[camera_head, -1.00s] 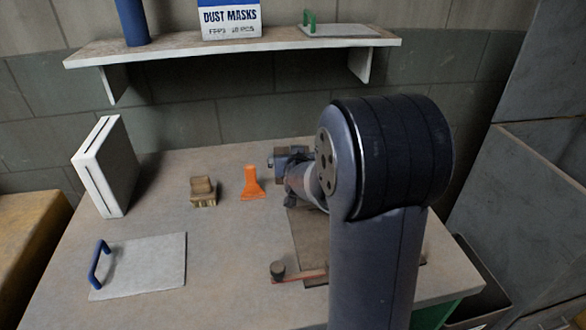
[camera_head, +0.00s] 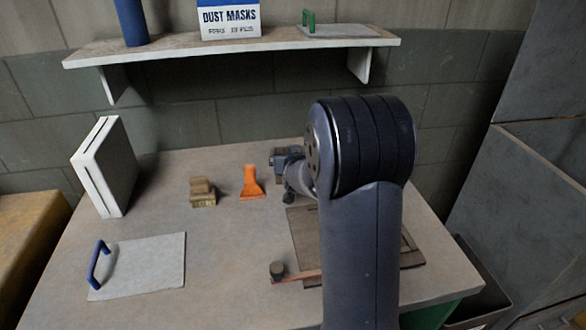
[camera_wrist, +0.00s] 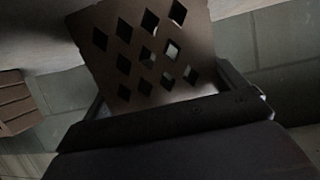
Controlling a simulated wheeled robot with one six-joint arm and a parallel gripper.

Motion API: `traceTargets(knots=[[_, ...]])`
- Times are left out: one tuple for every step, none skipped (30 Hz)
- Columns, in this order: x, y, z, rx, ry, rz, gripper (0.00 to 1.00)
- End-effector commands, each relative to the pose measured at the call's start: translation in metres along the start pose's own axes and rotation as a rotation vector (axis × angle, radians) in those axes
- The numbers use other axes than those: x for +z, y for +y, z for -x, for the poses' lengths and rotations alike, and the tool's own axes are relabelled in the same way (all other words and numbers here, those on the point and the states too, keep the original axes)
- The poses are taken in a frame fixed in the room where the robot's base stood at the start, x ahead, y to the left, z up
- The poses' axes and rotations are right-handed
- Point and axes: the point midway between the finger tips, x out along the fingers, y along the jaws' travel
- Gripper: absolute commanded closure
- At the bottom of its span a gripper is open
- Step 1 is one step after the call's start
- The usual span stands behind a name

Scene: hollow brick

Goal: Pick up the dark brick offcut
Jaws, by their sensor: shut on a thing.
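The dark brick offcut (camera_wrist: 150,50) is a brown piece with rows of diamond-shaped holes, some letting light through. In the wrist view it stands tilted between the two fingers of my gripper (camera_wrist: 170,88), which is shut on it. Its top edge runs out of the picture.
A shelf (camera_head: 270,42) hangs above the back.

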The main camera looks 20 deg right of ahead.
Motion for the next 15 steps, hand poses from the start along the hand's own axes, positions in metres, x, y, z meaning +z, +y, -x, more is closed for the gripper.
traceTargets(knots=[[0.0001, 0.0002, 0.0001, 0.0, 0.0, 0.0, 0.29], [0.0001, 0.0002, 0.0001, 0.0, 0.0, 0.0, 0.31], [0.0001, 0.0002, 0.0001, 0.0, 0.0, 0.0, 0.34], [0.0001, 0.0002, 0.0001, 0.0, 0.0, 0.0, 0.37], [0.0001, 0.0002, 0.0001, 0.0, 0.0, 0.0, 0.39], [0.0001, 0.0002, 0.0001, 0.0, 0.0, 0.0, 0.43], [-0.0013, 0.0003, 0.0002, 0.001, 0.003, -0.001, 0.44], [-0.0013, 0.0003, 0.0002, 0.001, 0.003, -0.001, 0.44], [-0.0013, 0.0003, 0.0002, 0.001, 0.003, -0.001, 0.44], [-0.0012, 0.0003, 0.0002, 0.001, 0.003, -0.001, 0.44], [-0.0012, 0.0003, 0.0002, 0.001, 0.003, -0.001, 0.44], [-0.0014, 0.0003, 0.0003, 0.001, 0.003, -0.001, 0.44], [-0.002, 0.0003, 0.0005, 0.001, 0.003, -0.001, 0.44], [-0.0032, 0.0002, 0.001, 0.001, 0.003, -0.001, 0.44], [-0.0059, 0.0003, 0.002, 0.001, 0.004, -0.001, 0.44]])
